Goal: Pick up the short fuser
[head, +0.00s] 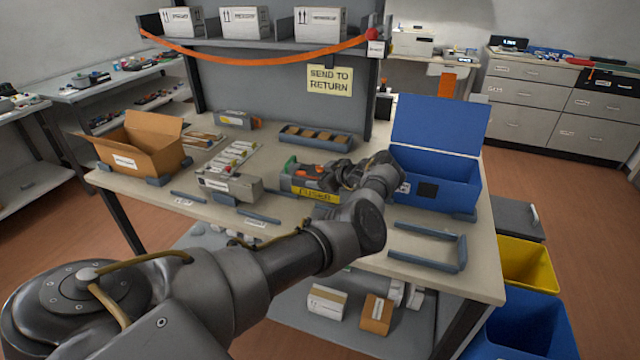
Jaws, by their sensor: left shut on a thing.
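The short fuser (300,184) is a dark unit with a green part, orange-red parts on top and a yellow label reading FUSER. It is at the middle of the workbench (375,238). My left gripper (337,177) is at its right end and shut on it. The arm and wrist hide part of that end. I cannot tell whether the fuser touches the bench. My right gripper is not in view.
A blue open-lidded box (440,183) stands just right of my wrist. A grey unit (231,184) is left of the fuser, and an open cardboard box (140,150) farther left. A dark tray (315,137) lies behind. An empty U-shaped rail frame (428,262) is front right.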

